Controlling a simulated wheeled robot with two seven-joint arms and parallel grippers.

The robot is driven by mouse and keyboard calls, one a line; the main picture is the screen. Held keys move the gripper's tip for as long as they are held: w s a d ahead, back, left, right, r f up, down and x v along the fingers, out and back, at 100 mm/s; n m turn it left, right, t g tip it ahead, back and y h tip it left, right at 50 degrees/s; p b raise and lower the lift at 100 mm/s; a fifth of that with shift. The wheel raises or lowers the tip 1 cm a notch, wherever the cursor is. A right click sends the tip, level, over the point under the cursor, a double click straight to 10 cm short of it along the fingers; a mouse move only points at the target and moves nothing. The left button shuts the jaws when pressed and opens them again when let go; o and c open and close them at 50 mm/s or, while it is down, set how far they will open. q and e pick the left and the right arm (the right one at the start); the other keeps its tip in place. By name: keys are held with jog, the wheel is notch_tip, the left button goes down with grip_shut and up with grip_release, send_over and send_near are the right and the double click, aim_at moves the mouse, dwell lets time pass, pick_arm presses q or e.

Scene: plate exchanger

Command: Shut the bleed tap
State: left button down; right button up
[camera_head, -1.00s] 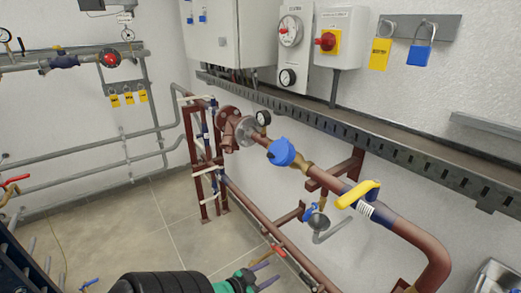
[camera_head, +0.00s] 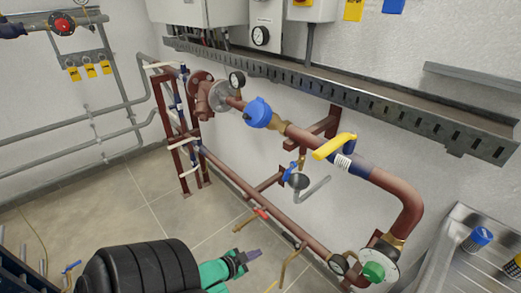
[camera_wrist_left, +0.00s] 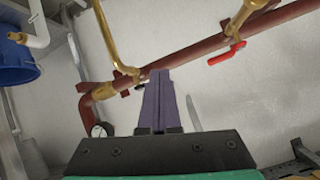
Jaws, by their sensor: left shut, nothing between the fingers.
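I cannot tell for certain which fitting is the bleed tap. A small tap with a red lever (camera_head: 262,213) sits on the lower brown pipe (camera_head: 235,185). In the left wrist view a red lever (camera_wrist_left: 227,53) shows beside a brass tube, right of my fingers. A valve with a blue handle (camera_head: 292,170) hangs below the upper pipe. My left gripper (camera_head: 253,255) has purple fingers and a green body. Its fingers (camera_wrist_left: 158,76) are shut and empty, apart from the red lever, with the brown pipe beyond their tips. My right gripper is not in view.
The upper pipe carries a yellow lever (camera_head: 334,146) and a blue fitting (camera_head: 257,112). A brass tube (camera_head: 287,266) comes off the lower pipe. A pressure gauge (camera_head: 339,264) and a green knob (camera_head: 373,271) are at lower right. A sink (camera_head: 455,262) stands beyond. The floor behind my gripper is clear.

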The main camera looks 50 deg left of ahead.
aim_at(289, 172)
pick_arm(q)
jog(key=w+d+r+m+t+y+b, duration=0.2)
jog(key=w+d+r+m+t+b, duration=0.2)
jog(key=w+r+m+b, duration=0.5)
jog(key=s+d+r+m+t+y+b, duration=0.1)
jog(key=s+r+m+b, duration=0.15)
jog(key=r, duration=0.35)
jog(key=s+d+r+m+t+y+b, duration=0.1)
jog(key=s+r+m+t+b, duration=0.15)
jog(key=r, duration=0.35)
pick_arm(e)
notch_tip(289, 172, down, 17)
pick_arm(q)
jog(key=w+a+r+m+p, duration=0.1)
jog(key=w+a+p, duration=0.3)
jog(key=w, duration=0.6)
jog(key=shift+w+a+r+g+p, duration=0.2)
jog(key=shift+a+r+g+p, duration=0.15)
jog(key=shift+a+r, duration=0.65)
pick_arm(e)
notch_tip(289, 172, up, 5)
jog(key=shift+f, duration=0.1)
pick_arm(q)
jog(key=shift+a+f, duration=0.3)
jog(key=shift+a+m+b, duration=0.15)
jog(key=shift+m+b, duration=0.15)
jog(key=shift+b, duration=0.1)
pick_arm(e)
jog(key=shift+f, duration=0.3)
